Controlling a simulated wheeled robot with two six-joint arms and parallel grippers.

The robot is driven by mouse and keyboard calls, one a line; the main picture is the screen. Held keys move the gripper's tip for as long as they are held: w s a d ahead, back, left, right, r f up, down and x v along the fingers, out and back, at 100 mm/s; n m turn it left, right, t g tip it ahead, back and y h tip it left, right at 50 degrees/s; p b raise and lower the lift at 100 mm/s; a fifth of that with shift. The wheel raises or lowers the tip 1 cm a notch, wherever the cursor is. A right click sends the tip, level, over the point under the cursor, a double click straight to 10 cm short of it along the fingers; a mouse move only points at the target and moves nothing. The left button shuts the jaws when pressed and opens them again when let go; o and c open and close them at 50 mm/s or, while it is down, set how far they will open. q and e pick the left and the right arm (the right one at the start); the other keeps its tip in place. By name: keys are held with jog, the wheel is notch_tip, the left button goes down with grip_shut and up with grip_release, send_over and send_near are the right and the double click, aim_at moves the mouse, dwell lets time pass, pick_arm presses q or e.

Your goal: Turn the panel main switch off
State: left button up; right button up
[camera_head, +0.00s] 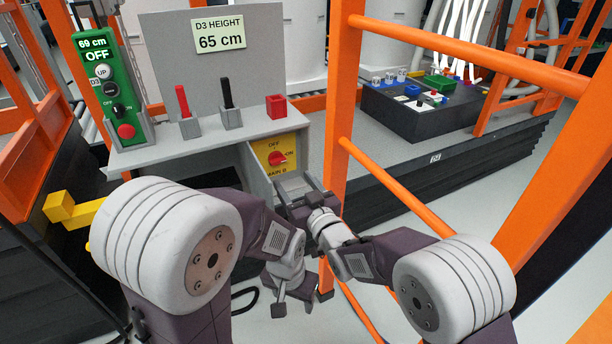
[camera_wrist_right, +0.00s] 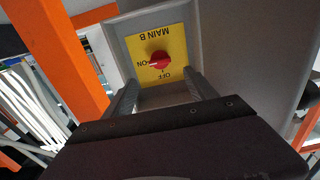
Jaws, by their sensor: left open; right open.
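The main switch is a red knob (camera_head: 277,158) on a yellow plate (camera_head: 266,148) marked OFF, ON and MAIN B, on the front of the grey console. In the right wrist view the knob (camera_wrist_right: 158,60) has a white mark pointing towards ON, at the left of that picture. My right gripper (camera_head: 300,186) is open just in front of and below the plate. In the right wrist view its two fingers (camera_wrist_right: 165,95) are spread, with the knob beyond them and between them; I see no contact. My left gripper (camera_head: 292,300) is open and empty, low in front of the console.
A green pendant (camera_head: 105,85) reading 69 cm OFF stands at the console's left. A sign (camera_head: 219,36) reads D3 HEIGHT 65 cm. A red lever (camera_head: 182,100), black lever (camera_head: 227,92) and red block (camera_head: 277,106) stand on the console. An orange post (camera_head: 341,100) rises close right of the switch.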

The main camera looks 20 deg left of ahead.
aim_at(279, 161)
jog(key=p+x, duration=0.3)
jog(key=x, duration=0.5)
jog(key=shift+p, duration=0.4)
jog(key=shift+w+a+r, duration=0.1)
jog(key=shift+w+a, duration=0.25)
jog(key=shift+a, duration=0.1)
jog(key=c, duration=1.4)
